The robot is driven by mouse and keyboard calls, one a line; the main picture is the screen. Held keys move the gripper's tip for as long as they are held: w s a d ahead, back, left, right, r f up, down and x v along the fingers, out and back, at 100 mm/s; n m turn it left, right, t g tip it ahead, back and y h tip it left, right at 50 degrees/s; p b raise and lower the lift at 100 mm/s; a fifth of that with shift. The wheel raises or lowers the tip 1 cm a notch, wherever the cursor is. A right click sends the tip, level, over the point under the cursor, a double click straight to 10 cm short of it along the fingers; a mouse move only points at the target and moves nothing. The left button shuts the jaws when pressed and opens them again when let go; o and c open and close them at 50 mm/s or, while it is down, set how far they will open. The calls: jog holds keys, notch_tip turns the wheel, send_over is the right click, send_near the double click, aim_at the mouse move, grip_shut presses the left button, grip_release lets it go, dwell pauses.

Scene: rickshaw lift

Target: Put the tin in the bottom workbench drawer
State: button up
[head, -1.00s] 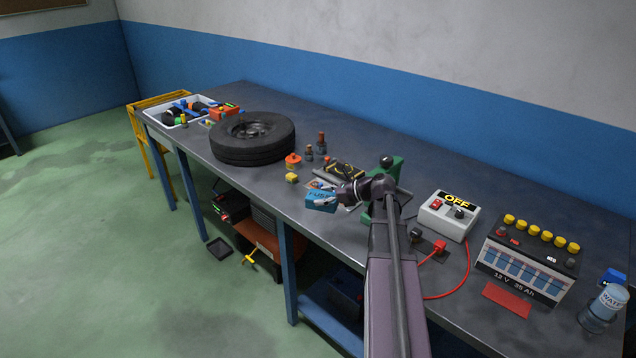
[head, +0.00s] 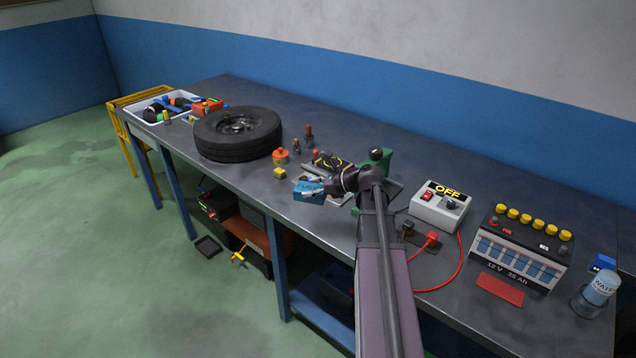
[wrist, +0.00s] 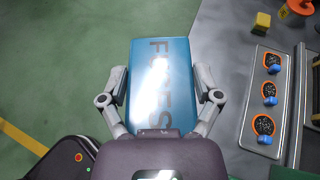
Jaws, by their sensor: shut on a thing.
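The tin is a blue box with letters reading "FUSES" partly visible. It shows in the head view (head: 309,192) and large in the wrist view (wrist: 150,85). My gripper (wrist: 160,98) is shut on it, with one finger on each long side. In the wrist view the tin appears over the green floor, just beside the workbench edge. The workbench (head: 340,238) has a dark top and blue legs. I cannot make out a bottom drawer in either view; my arm hides part of the bench front.
A tyre (head: 237,133), yellow block (head: 280,173), grey power box (head: 438,206) and battery (head: 522,247) stand on the bench. A red cable lies near the power box. Dark boxes (head: 215,206) sit under the bench. The floor left of the bench is mostly open.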

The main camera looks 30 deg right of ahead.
jog(key=s+d+f+m+t+h+b, duration=0.1)
jog(key=d+f+b, duration=0.1)
jog(key=d+f+m+h+b, duration=0.1)
jog(key=d+f+b, duration=0.1)
jog(key=f, duration=0.1)
jog(key=s+d+f+m+t+h+b, duration=0.1)
jog(key=d+f+m+h+b, duration=0.1)
jog(key=d+b, duration=0.1)
jog(key=shift+s+d+f+t, duration=0.1)
jog(key=shift+s+f+t, duration=0.15)
jog(key=shift+s+t, duration=0.05)
jog(key=shift+s+d+f+m+h+b, duration=0.1)
jog(key=shift+d+f+m+h+b, duration=0.05)
jog(key=shift+d, duration=0.2)
jog(key=shift+s+d+f+m+h+b, duration=0.1)
jog(key=shift+d+m+h+b, duration=0.05)
jog(key=shift+d, duration=0.15)
jog(key=w, duration=0.5)
jog(key=w+f+b, duration=0.1)
jog(key=w, duration=0.3)
jog(key=w+a, duration=0.1)
jog(key=w, duration=0.4)
jog(key=shift+w+f, duration=0.2)
jog(key=shift+w, duration=0.1)
jog(key=shift+w, duration=0.15)
